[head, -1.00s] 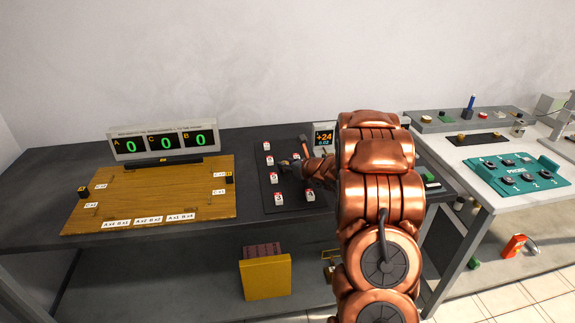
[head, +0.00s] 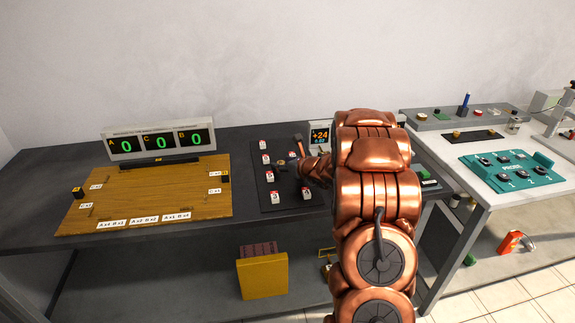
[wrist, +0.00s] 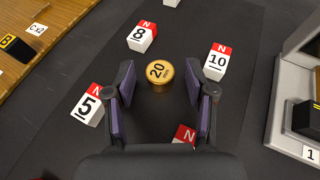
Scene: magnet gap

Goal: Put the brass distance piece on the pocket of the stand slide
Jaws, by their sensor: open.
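The brass distance piece (wrist: 159,73) is a round disc marked 20, lying on the black mat. My gripper (wrist: 160,82) is open over the mat, its two fingers apart on the left and right. In the wrist view the disc shows between and slightly beyond the fingertips; I cannot tell the height gap. A grey stand (wrist: 284,95) with a black part (wrist: 306,118) shows at the right edge, cut off. I cannot make out its pocket. In the head view my copper arm hides much of that area.
Red-and-white magnet blocks marked 5 (wrist: 88,109), 8 (wrist: 141,38) and 10 (wrist: 216,63) stand around the disc. Another block (wrist: 184,135) is partly hidden by my gripper. A wooden board (head: 150,190) lies left. A small display (head: 319,136) stands behind the mat.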

